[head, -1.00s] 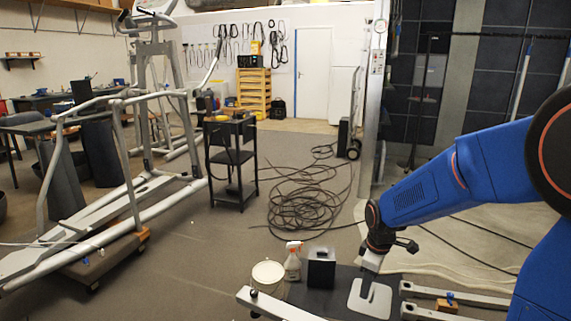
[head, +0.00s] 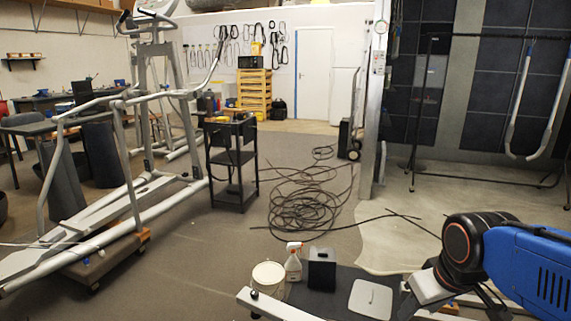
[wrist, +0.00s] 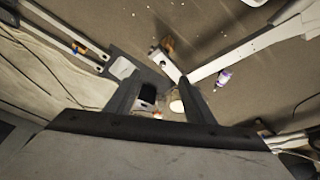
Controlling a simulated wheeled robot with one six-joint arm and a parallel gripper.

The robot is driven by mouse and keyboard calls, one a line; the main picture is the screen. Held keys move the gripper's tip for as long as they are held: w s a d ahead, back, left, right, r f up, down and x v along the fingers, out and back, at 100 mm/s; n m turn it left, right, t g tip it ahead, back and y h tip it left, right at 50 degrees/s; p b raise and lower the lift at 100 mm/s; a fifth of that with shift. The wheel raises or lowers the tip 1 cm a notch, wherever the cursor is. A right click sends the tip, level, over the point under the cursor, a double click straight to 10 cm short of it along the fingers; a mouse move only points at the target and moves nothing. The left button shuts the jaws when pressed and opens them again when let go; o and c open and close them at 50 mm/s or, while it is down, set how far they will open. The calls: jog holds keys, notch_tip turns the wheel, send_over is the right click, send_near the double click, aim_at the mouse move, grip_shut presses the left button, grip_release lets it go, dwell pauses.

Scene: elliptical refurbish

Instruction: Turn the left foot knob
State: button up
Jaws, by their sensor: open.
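A small dark round knob (head: 253,293) sits at the left end of a light grey foot bar (head: 275,306) at the bottom of the head view. A similar bar end with a small dark spot (wrist: 163,63) shows beyond the fingertips in the wrist view; I cannot tell for sure that it is the same knob. My gripper (wrist: 160,80) is open, with two dark fingers apart and nothing held between them. In the head view my arm is at the lower right, well right of the knob, and the fingertips are not clear there.
A grey plate (head: 371,299) lies on a dark mat. The elliptical machine (head: 130,205) rests on a dolly at left. Coiled cable (head: 305,200) lies on the floor.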

jog(key=s+m, duration=0.2)
jog(key=s, duration=0.4)
jog(key=shift+d+r+m+t, duration=0.25)
jog(key=shift+r+m+t, duration=0.05)
jog(key=shift+r+t, duration=0.1)
jog(key=w+a+f+n+g, duration=0.1)
jog(key=w+f, duration=0.4)
jog(key=w, duration=0.4)
jog(key=w+a+f+g, duration=0.1)
jog(key=w+a+f, duration=0.1)
jog(key=w+f, duration=0.5)
jog(key=w+a+f+n+g, duration=0.15)
jog(key=w+f, duration=0.25)
jog(key=w, duration=0.8)
jog(key=shift+g, duration=0.65)
jog(key=w+f, duration=0.2)
jog(key=f, duration=0.7)
jog(key=w+a+f, duration=0.1)
jog(key=w+f, duration=0.1)
jog(key=f, duration=0.8)
jog(key=w+a+f, duration=0.1)
jog(key=w+f, duration=0.1)
jog(key=f, duration=0.7)
jog(key=shift+f, duration=0.15)
